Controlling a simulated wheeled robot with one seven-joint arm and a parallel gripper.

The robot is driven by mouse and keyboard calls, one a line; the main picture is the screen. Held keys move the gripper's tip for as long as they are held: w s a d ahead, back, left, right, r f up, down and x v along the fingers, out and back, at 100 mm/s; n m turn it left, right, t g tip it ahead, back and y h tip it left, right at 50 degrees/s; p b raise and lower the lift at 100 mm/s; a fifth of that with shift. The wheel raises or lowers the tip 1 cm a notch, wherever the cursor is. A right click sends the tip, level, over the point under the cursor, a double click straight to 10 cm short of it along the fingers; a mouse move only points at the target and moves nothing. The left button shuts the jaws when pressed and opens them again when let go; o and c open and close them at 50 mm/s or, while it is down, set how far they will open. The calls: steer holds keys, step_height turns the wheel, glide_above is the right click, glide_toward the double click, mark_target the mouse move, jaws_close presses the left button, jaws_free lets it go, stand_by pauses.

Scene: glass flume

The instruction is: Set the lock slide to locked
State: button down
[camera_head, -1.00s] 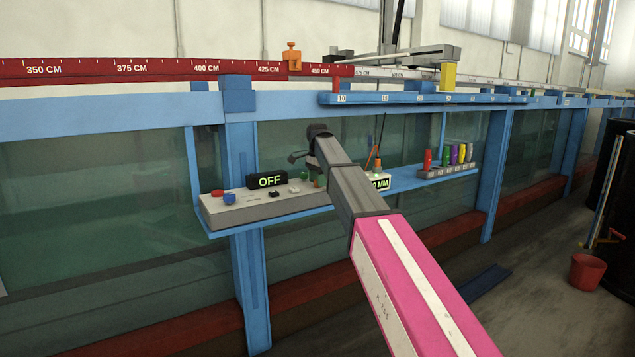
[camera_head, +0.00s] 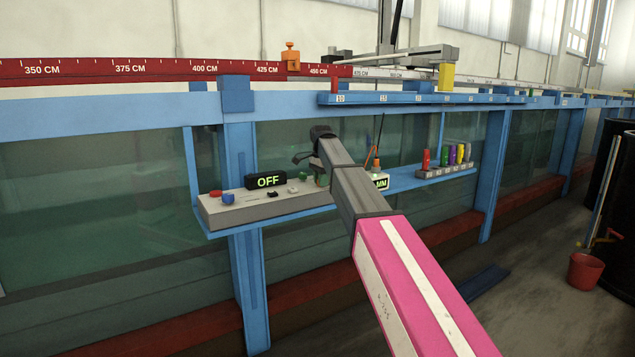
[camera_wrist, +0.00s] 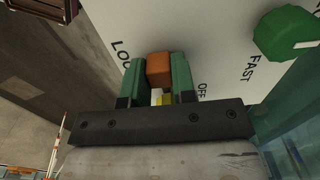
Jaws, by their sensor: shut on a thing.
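In the wrist view my gripper (camera_wrist: 159,82) has its two green fingers closed on the sides of a small orange block, the lock slide (camera_wrist: 159,68), on a pale panel (camera_wrist: 205,30). A word starting "LOC" is printed left of the fingers, its end hidden. "OFF" is printed right of them. The slide's track is mostly hidden, so I cannot tell its exact position. A bit of yellow shows between the fingers below the block. In the head view the grey control box (camera_head: 225,211) sits on a blue shelf, and my arm hides most of its right end.
A green knob (camera_wrist: 287,35) beside "FAST" is close to the right finger. A dark box-like thing (camera_wrist: 45,8) is at top left. On the box in the head view are an OFF display (camera_head: 267,181) and a blue knob (camera_head: 228,198). A rack of coloured pieces (camera_head: 447,170) stands further right.

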steer(key=c, duration=0.9)
jaws_free()
steer(key=shift+w+d, duration=0.15)
step_height(320, 180, up, 11)
steer(key=shift+f, duration=0.1)
